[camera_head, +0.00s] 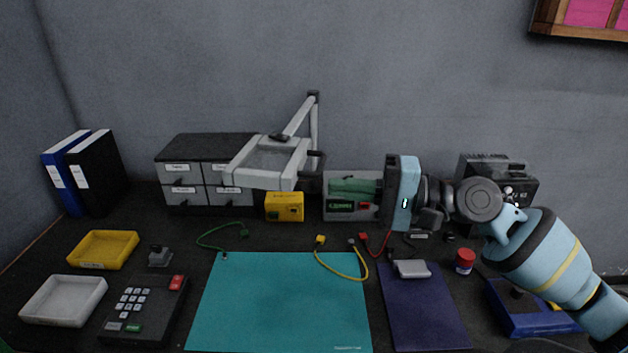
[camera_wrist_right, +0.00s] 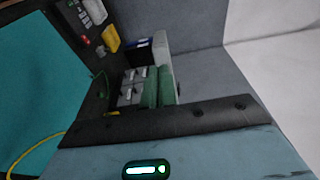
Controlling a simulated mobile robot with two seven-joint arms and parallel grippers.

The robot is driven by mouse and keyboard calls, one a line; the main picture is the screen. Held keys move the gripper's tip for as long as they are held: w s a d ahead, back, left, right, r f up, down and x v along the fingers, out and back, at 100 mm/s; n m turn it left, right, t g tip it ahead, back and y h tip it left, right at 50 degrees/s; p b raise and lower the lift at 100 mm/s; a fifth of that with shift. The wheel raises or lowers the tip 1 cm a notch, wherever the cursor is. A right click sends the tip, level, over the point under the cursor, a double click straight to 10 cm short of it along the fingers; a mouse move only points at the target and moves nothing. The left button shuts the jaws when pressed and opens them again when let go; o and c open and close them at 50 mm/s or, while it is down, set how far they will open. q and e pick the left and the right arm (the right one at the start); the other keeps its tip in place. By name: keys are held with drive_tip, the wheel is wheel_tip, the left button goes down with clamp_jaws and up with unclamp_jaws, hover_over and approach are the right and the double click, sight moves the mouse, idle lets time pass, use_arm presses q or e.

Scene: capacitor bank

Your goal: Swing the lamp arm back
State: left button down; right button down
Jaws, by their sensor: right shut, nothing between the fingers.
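The lamp (camera_head: 242,166) has a pale grey rectangular frame head, which hangs in front of the drawer cabinet's right part and above the yellow box. Its jointed arm (camera_head: 300,115) rises to a dark elbow and drops to a post behind the head. Where the post meets the table is hidden. My right gripper (camera_head: 390,192) is shut and empty, to the right of the lamp and apart from it, beside the grey capacitor box (camera_head: 368,213). Its fingers are hard to make out. Green capacitors (camera_head: 352,188) lie in that box and show in the right wrist view (camera_wrist_right: 158,88).
The drawer cabinet (camera_head: 206,142) stands left of the lamp, with the yellow box (camera_head: 284,207) below the lamp head. A dark device (camera_head: 500,168) stands behind my right arm. The teal mat (camera_head: 280,305) in front is largely clear.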

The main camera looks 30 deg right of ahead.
sight(294, 183)
drive_tip(key=p+x, duration=0.1)
drive_tip(key=x, duration=0.3)
drive_tip(key=shift+w+a+r, duration=0.1)
drive_tip(key=shift+w+a, duration=0.05)
drive_tip(key=shift+a, duration=0.05)
drive_tip(key=shift+w+a, duration=0.25)
drive_tip(key=shift+w+a+p, duration=0.1)
drive_tip(key=shift+p, duration=0.2)
